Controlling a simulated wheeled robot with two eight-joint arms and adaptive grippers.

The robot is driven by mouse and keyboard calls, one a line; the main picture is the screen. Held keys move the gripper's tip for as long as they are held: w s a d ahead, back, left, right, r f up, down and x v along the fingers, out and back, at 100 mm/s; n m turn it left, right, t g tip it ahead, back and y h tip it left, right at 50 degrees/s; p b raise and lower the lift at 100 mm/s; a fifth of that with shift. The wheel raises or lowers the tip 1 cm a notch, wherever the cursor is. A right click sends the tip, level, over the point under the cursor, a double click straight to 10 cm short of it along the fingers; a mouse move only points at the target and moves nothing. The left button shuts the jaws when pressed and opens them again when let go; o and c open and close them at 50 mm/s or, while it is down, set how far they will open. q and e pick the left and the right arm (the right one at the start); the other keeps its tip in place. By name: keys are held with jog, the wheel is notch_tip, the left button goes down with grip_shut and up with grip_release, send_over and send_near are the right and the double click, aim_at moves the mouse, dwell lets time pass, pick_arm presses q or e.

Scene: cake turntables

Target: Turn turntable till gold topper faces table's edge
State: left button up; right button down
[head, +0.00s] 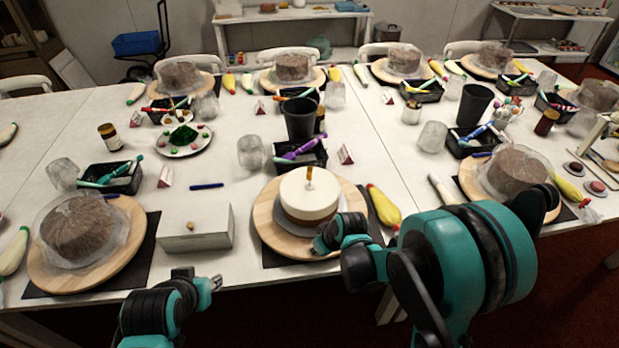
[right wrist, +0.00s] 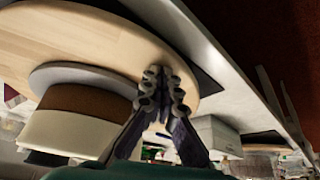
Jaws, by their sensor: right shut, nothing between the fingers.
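The gold topper (head: 309,176) stands upright on the white-topped cake (head: 305,200); which way it faces is too small to tell. The cake sits on a round wooden turntable (head: 266,218) near the table's front edge. In the right wrist view the turntable (right wrist: 75,30) and cake (right wrist: 75,120) appear upside down. My right gripper (head: 322,243) is at the turntable's front right part, beside the cake. Its fingers (right wrist: 163,90) are shut and empty, close to the wood; contact is unclear. My left gripper (head: 216,283) is near the front edge, left of the turntable; its opening is unclear.
A white box (head: 196,238) stands just left of the turntable. A yellow piping bag (head: 384,207) lies to its right. Wrapped cakes on boards stand left (head: 80,228) and right (head: 512,172). A tool tray (head: 300,156) and dark cup (head: 300,119) are behind.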

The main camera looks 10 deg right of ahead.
aim_at(274, 242)
jog(key=a, duration=0.3)
jog(key=w+a, duration=0.1)
jog(key=a, duration=0.2)
jog(key=shift+w+a+b, duration=0.15)
jog(key=shift+b, duration=0.15)
jog(key=w+a, duration=0.2)
jog(key=a, duration=0.1)
jog(key=w+a, duration=0.1)
jog(key=a, duration=0.1)
jog(key=shift+w+a+b, duration=0.2)
jog(key=shift+b, duration=0.1)
jog(key=shift+r+p, duration=1.1)
jog(key=shift+r, duration=0.4)
jog(key=shift+f, duration=0.1)
